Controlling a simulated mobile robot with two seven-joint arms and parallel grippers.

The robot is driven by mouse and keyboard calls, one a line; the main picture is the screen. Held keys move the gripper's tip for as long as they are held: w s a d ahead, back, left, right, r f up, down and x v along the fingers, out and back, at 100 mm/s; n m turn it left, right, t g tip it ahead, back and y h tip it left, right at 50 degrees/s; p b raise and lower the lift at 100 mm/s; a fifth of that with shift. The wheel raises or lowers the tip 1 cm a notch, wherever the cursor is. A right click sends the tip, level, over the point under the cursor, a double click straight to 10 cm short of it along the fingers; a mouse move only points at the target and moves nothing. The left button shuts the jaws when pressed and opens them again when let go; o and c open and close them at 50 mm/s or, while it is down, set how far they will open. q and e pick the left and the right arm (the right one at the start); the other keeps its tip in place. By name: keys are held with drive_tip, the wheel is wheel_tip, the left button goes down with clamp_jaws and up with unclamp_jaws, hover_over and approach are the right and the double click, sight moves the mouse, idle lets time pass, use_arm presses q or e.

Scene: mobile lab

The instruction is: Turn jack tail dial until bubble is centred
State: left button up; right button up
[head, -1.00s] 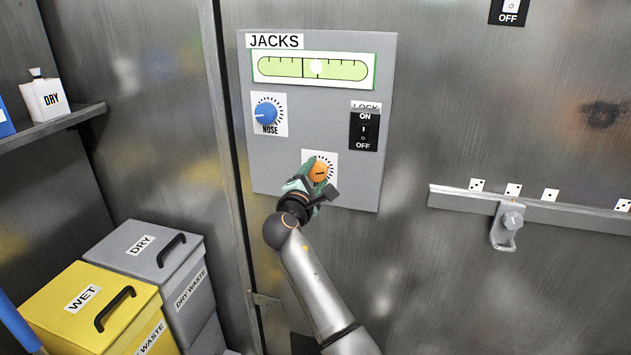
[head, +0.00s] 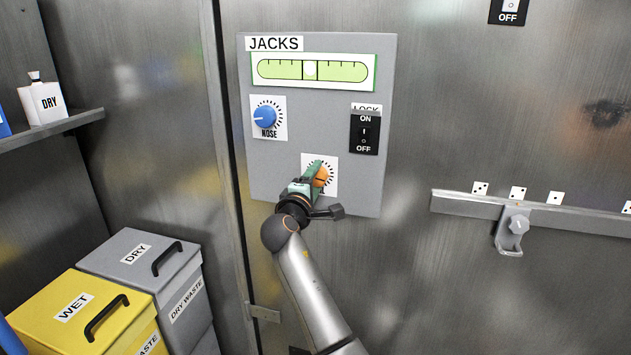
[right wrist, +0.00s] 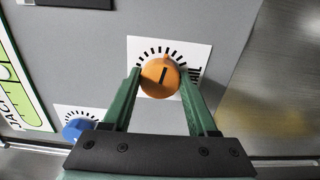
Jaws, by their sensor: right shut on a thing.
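The orange tail dial (head: 322,178) sits low on the grey JACKS panel (head: 270,180), partly hidden by my right gripper (head: 315,174). In the right wrist view the green fingers of my right gripper (right wrist: 160,76) are shut on either side of the orange dial (right wrist: 158,82), whose dark mark is slightly tilted. The green bubble level (head: 345,71) is at the top of the panel. Its pale bubble (head: 310,69) lies between the two dark centre lines. My left gripper is not in view.
The blue NOSE dial (head: 265,117) is up and left of the tail dial. The LOCK switch (head: 365,134) is up and right. A rail with a clamp (head: 513,229) is on the wall at right. Waste bins (head: 140,260) stand lower left.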

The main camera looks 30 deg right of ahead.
drive_tip(key=o, duration=1.4)
